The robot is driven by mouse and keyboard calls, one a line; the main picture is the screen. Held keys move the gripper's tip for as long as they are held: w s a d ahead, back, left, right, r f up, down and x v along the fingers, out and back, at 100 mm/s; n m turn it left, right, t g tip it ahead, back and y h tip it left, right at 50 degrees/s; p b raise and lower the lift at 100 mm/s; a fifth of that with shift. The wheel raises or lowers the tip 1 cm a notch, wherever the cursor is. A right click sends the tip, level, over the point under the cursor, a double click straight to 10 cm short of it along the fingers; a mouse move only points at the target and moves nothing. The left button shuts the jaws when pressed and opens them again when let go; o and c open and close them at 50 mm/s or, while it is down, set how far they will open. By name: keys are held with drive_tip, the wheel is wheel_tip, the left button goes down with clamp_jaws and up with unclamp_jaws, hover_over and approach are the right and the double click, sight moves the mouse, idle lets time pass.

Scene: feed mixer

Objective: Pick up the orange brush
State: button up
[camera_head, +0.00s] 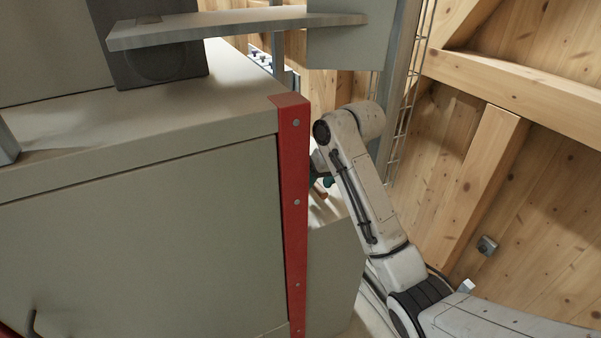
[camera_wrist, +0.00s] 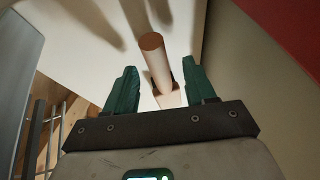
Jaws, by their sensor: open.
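A round brown-orange handle (camera_wrist: 156,62), which looks like part of the brush, points up toward the wrist camera. Its lower end runs down between the fingers, and I cannot make out any bristles. My gripper (camera_wrist: 160,68) is open, with one green finger on each side of the handle. A gap shows on both sides, so the handle is not clamped. In the head view, my gripper (camera_head: 328,182) is mostly hidden behind the red post and my arm. A small orange-brown piece (camera_head: 319,192) shows beside it.
A red metal post (camera_head: 294,200) on the corner of a large grey-beige cabinet (camera_head: 150,240) stands close to my gripper. A pale surface (camera_wrist: 85,45) lies below the handle. A wooden wall (camera_head: 500,200) rises at the right.

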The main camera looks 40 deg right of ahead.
drive_tip(key=shift+x, duration=1.25)
drive_tip(key=shift+c, duration=0.4)
clamp_jaws()
drive_tip(key=shift+r, duration=0.1)
